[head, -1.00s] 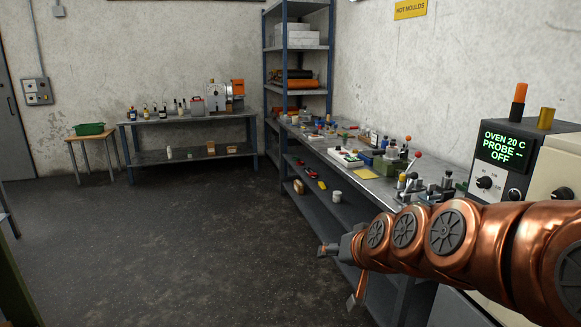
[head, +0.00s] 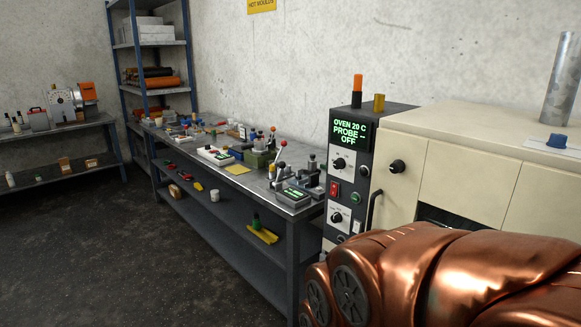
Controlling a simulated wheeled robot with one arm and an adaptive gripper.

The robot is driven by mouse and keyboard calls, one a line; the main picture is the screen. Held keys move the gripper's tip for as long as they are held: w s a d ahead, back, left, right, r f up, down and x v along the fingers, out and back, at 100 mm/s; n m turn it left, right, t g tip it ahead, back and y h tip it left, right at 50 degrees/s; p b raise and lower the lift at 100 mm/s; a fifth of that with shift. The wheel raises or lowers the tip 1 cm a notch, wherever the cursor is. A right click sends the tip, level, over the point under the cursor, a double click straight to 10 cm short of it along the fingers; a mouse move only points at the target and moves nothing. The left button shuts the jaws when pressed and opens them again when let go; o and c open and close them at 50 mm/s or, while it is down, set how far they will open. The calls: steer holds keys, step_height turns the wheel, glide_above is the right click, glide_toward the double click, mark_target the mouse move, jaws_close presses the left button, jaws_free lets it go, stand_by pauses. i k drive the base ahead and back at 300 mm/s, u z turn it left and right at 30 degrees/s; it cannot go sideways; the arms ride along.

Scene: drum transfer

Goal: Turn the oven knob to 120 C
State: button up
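The oven (head: 450,160) is a cream cabinet at the right in the head view. Its dark control panel (head: 366,150) stands on its left side. A green display (head: 349,131) reads "OVEN 20 C PROBE -- OFF". Below it is a black knob (head: 340,163) on a white dial. A lower black knob (head: 337,216) also has a white dial, and another black knob (head: 397,166) sits on the cream front. The labels are too small to read. My copper arm covers the lower right; my gripper is outside the view.
A red switch (head: 335,189) and a green button (head: 356,198) sit between the panel knobs. A long grey workbench (head: 262,187) with many small items runs left of the oven. A blue shelf rack (head: 115,60) stands behind it. The dark floor (head: 90,250) at the left is clear.

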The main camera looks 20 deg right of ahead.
mark_target(340, 162)
steer(key=u, duration=0.4)
steer(key=i, duration=0.75)
steer(key=z, duration=0.3)
